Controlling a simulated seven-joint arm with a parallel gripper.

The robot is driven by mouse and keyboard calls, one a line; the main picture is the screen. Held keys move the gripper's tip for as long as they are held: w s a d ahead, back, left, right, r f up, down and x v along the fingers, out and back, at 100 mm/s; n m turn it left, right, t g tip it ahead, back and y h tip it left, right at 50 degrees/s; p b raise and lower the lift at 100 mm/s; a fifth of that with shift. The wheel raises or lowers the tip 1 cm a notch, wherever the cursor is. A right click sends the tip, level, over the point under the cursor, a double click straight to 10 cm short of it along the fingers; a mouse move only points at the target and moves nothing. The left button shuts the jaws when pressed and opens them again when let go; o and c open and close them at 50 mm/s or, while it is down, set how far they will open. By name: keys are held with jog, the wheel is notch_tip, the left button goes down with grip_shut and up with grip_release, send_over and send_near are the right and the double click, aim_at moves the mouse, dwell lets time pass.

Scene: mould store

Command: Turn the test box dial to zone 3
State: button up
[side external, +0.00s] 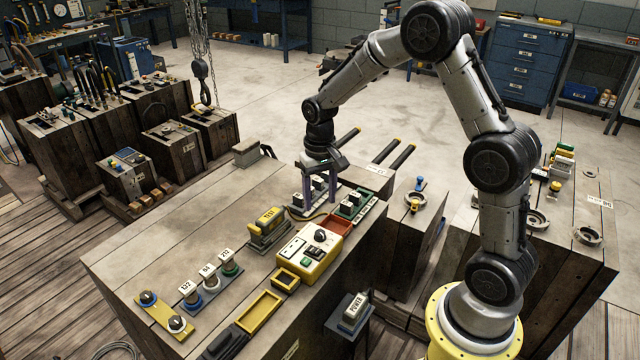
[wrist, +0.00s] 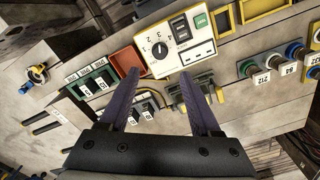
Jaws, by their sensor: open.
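The test box (side external: 309,256) is a yellow box with a pale top on the bench. Its black dial (side external: 320,237) sits at the upper part of the top face. In the wrist view the dial (wrist: 160,50) has numbers around it, with 2, 3 and 4 readable; I cannot tell where its pointer stands. My gripper (side external: 320,200) is open and points down, above a row of white-labelled plugs behind the box. In the wrist view its two purple fingers (wrist: 159,80) are apart, with tips just short of the box's near edge. Nothing is between them.
Yellow trays (side external: 260,310) are in front. Labelled posts (side external: 209,277) stand further left.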

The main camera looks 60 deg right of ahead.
jog(key=shift+r, duration=2.05)
jog(key=s+a+r+n+t, duration=0.1)
jog(key=s+a+r, duration=0.15)
jog(key=r, duration=0.25)
jog(key=s+a+r+t, duration=0.2)
jog(key=s+r, duration=0.2)
jog(key=r, duration=0.1)
jog(key=s+a+r+n+t, duration=0.1)
jog(key=s+a+r, duration=0.15)
jog(key=r, duration=0.25)
jog(key=s+a+f+n, duration=0.1)
jog(key=s+n, duration=0.1)
jog(key=s, duration=0.5)
jog(key=s+a+f+n+t, duration=0.1)
jog(key=s+n, duration=0.1)
jog(key=s, duration=0.5)
jog(key=shift+s+f+t, duration=0.25)
jog(key=shift+f+t, duration=0.05)
jog(key=shift+f, duration=0.05)
